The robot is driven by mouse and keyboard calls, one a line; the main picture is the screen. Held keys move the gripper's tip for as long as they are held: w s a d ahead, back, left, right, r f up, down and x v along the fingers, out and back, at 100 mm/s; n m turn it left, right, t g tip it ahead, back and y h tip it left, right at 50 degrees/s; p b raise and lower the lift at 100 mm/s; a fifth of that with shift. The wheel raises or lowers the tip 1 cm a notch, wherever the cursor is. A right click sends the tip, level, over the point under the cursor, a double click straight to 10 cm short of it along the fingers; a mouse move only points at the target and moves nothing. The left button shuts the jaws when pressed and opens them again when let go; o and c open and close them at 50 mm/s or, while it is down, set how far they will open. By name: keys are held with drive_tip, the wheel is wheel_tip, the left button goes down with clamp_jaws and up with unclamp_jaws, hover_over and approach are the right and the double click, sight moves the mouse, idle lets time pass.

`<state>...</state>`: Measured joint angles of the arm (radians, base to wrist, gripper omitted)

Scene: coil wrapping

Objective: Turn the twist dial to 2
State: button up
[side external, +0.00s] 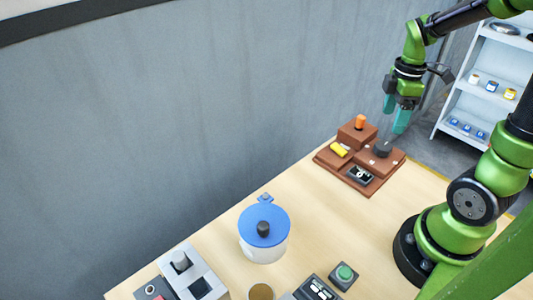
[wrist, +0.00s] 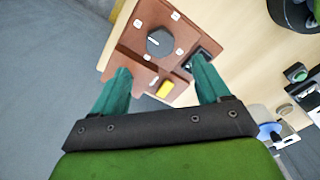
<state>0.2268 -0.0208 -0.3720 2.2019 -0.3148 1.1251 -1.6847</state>
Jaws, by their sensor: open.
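The twist dial is a dark round knob (wrist: 159,42) on a brown block, with several small white number labels around it in the wrist view. The labels are too small to read surely, so I cannot tell the dial's setting. In the side external view the dial (side external: 382,150) sits on the right part of the brown control board (side external: 330,160). My gripper (side external: 395,118), with teal fingers, is open and empty above the board, apart from the dial. In the wrist view the open fingers (wrist: 163,80) point towards the board, with the dial beyond them.
On the same board are an orange knob (side external: 360,121), a yellow piece (side external: 338,149) and a dark switch panel (side external: 360,175). A pot with a blue lid (side external: 263,222), a green button box (side external: 343,275) and grey blocks (side external: 195,275) stand nearer. A shelf (side external: 485,85) stands behind.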

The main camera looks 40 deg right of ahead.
sight(384, 145)
wheel_tip(384, 145, down, 9)
drive_tip(key=shift+f, duration=0.15)
drive_tip(key=shift+c, duration=0.4)
drive_tip(key=c, duration=1)
